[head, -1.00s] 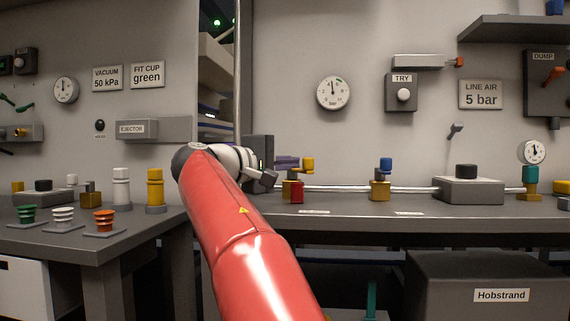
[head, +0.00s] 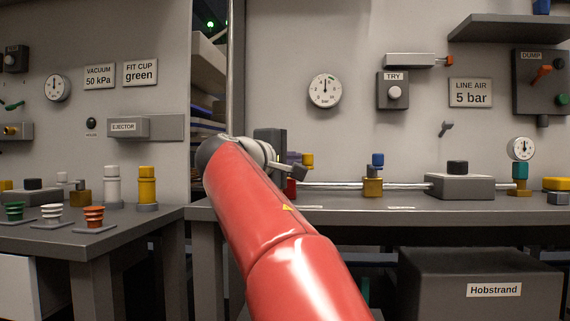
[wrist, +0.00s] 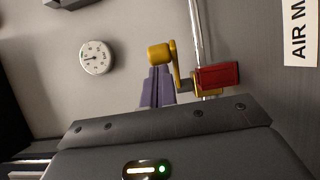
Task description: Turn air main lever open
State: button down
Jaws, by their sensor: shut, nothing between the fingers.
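The air main lever's yellow knob (head: 307,160) stands above its red block (head: 291,188) on the bench-back pipe. In the wrist view the yellow knob (wrist: 160,54) sits on a short arm, with the red block (wrist: 218,75) to its right and part of a white label reading "AIR M" (wrist: 300,35). My gripper (wrist: 157,73) shows purple fingers, shut and empty, just below the knob in that view. I cannot tell whether they touch it.
A blue-knobbed valve (head: 373,175) and a grey box (head: 459,186) stand farther right along the pipe (head: 400,186). A round gauge (head: 325,90) hangs above on the wall. A side bench (head: 110,232) with cups and coloured parts is at left.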

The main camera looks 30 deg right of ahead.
aim_at(311, 156)
jog(key=shift+s+d+r+n+t+y, duration=0.1)
jog(key=shift+s+d+n+t+y, duration=0.15)
jog(key=shift+d+n+t+y, duration=0.25)
jog(key=shift+s+d+n+t+y, duration=0.25)
jog(key=shift+d+n+t, duration=0.2)
jog(key=shift+t, duration=0.25)
jog(key=d+n+t+y+p, duration=0.2)
jog(key=y, duration=0.1)
jog(key=shift+d+r+n+t, duration=0.15)
jog(key=shift+n+t, duration=0.1)
jog(key=shift+t, duration=0.15)
jog(key=shift+w+d+y+p, duration=0.2)
jog(key=shift+d+y+p, duration=0.05)
jog(key=shift+d+p, duration=0.05)
jog(key=shift+w+d+f+p, duration=0.1)
jog(key=shift+w+d+p, duration=0.15)
jog(key=shift+d, duration=0.25)
jog(key=shift+w+d+f+p, duration=0.15)
jog(key=shift+d+p, duration=0.15)
jog(key=shift+d, duration=0.15)
jog(key=shift+w+d+r+p, duration=0.1)
jog(key=shift+w+d+p, duration=0.15)
jog(key=shift+d, duration=0.25)
jog(key=shift+d+f, duration=0.1)
